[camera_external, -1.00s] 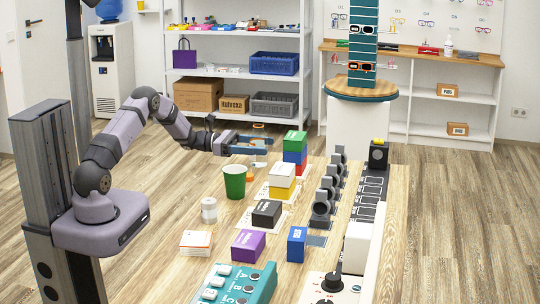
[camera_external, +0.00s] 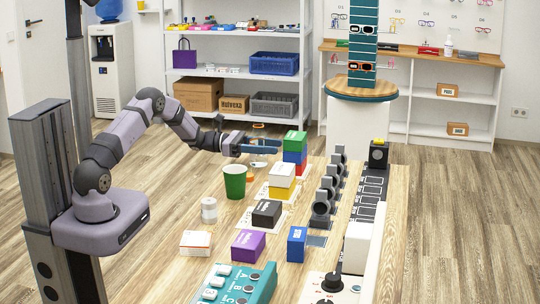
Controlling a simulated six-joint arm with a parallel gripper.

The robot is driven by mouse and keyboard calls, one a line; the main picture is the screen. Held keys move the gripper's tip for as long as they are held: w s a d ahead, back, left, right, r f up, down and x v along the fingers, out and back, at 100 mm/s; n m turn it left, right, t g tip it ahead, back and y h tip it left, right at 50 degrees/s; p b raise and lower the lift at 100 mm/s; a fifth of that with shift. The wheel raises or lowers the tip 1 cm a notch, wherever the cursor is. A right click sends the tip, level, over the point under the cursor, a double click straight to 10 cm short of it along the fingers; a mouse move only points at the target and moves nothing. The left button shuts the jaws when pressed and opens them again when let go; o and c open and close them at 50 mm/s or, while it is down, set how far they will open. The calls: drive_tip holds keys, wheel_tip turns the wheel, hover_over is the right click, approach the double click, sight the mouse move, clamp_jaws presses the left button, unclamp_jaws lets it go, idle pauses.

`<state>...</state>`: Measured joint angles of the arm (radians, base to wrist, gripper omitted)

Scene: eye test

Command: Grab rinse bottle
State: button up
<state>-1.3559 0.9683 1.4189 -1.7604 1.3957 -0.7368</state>
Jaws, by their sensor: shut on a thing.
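My gripper (camera_external: 262,147) is at the far left end of the wooden table, behind the green cup (camera_external: 235,182). Its blue fingers are shut on a small pale bottle, which I take for the rinse bottle (camera_external: 258,160). The bottle's lower part shows below the fingers, and the fingers hide its middle. It looks upright. I cannot tell whether its base touches the table.
Stacked boxes, green over blue over red (camera_external: 295,146), stand close to the right of my gripper. A white and yellow stack (camera_external: 281,181) stands nearer. A white canister (camera_external: 209,210) stands front left.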

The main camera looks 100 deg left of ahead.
drive_tip(key=shift+r, duration=0.2)
wheel_tip(320, 180, up, 10)
drive_tip(key=shift+f, duration=0.2)
idle(1.0)
